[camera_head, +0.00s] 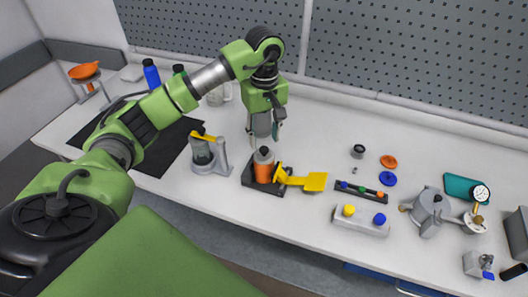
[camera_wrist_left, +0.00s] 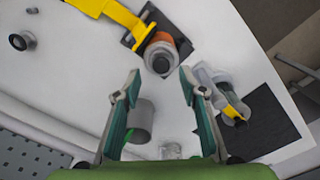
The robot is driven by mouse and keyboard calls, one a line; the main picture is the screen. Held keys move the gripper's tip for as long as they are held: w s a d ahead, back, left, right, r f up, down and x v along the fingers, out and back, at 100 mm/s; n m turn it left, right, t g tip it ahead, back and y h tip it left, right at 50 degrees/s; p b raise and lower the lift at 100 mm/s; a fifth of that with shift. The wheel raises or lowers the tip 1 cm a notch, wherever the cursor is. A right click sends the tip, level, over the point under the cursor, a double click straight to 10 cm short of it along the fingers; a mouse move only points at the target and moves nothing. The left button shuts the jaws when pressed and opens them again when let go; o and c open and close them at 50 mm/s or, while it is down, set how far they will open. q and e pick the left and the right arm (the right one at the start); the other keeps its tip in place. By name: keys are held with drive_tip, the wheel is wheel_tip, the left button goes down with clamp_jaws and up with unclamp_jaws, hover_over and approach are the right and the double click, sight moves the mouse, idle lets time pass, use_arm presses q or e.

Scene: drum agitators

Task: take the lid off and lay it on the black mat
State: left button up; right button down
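An orange drum (camera_head: 263,173) with a grey lid (camera_head: 263,155) stands on a dark base in the middle of the table. The lid (camera_wrist_left: 160,59) also shows in the left wrist view, just beyond my fingertips, with a little of the orange drum behind it. My left gripper (camera_head: 265,137) is above the drum, fingers pointing down. In the left wrist view the left gripper (camera_wrist_left: 159,74) is open, with nothing between its fingers. The black mat (camera_head: 160,165) lies at the left of the table, partly hidden by my left arm. My right gripper is not in view.
A yellow-handled part (camera_head: 302,181) sits right beside the drum. A grey stand with a yellow-topped container (camera_head: 203,151) is between drum and mat. A black rack (camera_head: 360,191), a grey block with knobs (camera_head: 361,222) and a grey vessel (camera_head: 428,208) stand to the right.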

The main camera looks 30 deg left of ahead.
sight(264, 149)
use_arm(q)
drive_tip(key=f, duration=0.1)
drive_tip(key=f+p, duration=0.2)
drive_tip(key=shift+s+d, duration=0.15)
drive_tip(key=shift+s, duration=0.1)
drive_tip(key=shift+f, duration=0.5)
drive_tip(key=c, duration=0.9)
drive_tip(key=shift+w, duration=0.1)
